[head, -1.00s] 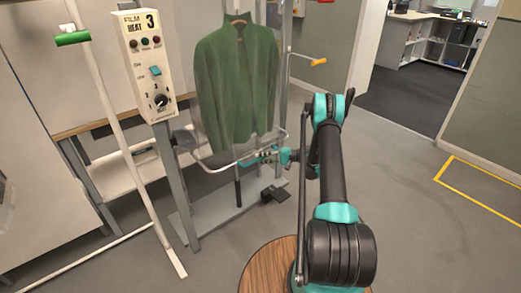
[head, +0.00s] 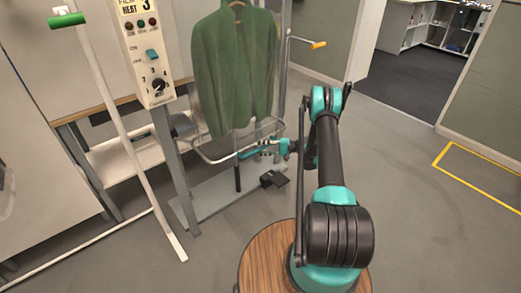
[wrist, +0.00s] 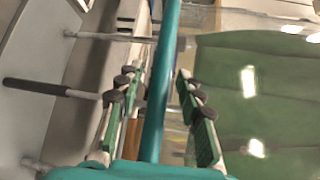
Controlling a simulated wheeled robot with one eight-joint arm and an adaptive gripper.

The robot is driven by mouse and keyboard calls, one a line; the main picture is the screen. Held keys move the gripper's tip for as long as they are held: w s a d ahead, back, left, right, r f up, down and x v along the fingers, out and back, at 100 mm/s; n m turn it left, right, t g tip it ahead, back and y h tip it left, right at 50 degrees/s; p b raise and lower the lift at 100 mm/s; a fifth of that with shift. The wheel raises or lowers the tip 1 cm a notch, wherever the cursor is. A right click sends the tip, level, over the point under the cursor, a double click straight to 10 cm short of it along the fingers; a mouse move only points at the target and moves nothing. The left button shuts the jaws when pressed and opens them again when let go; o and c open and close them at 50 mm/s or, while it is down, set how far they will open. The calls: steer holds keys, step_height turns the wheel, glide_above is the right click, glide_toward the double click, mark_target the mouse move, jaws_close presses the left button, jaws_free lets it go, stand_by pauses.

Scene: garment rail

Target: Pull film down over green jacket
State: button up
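The green jacket (head: 235,65) hangs upright on a hanger in the head view; its green cloth (wrist: 265,90) fills the right of the wrist view. Thin clear film shows faintly around it. A pale wire hoop (head: 213,161) is at the jacket's hem. My gripper (head: 262,152) is at the hoop's front right side, below the hem. In the wrist view, its two green-padded fingers stand either side of a long teal bar (wrist: 164,80). Space shows on both sides of the bar; I cannot tell whether the pads touch anything.
A control box (head: 148,50) labelled film heat stands on a grey post left of the jacket. A white stand with a green grip (head: 67,20) is further left. A yellow-tipped arm (head: 318,45) sticks out at right. Open floor lies to the right.

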steer(key=v, duration=1.2)
stand_by(0.3)
steer(key=s+a+r+h, duration=0.4)
steer(key=s+r, duration=0.1)
steer(key=r, duration=0.5)
steer(key=s+a+r+h, duration=0.35)
steer(key=s+r, duration=0.25)
steer(key=r, duration=0.3)
steer(key=s+d+r+n+h, duration=0.1)
steer(key=s+h, duration=0.3)
steer(key=s, duration=1)
steer(key=s+d+r+n+t+h, duration=0.1)
steer(key=s+d+h, duration=0.3)
steer(key=s, duration=1)
steer(key=shift+s+d+n, duration=0.2)
steer(key=shift+s+n, duration=0.15)
steer(key=shift+n, duration=0.55)
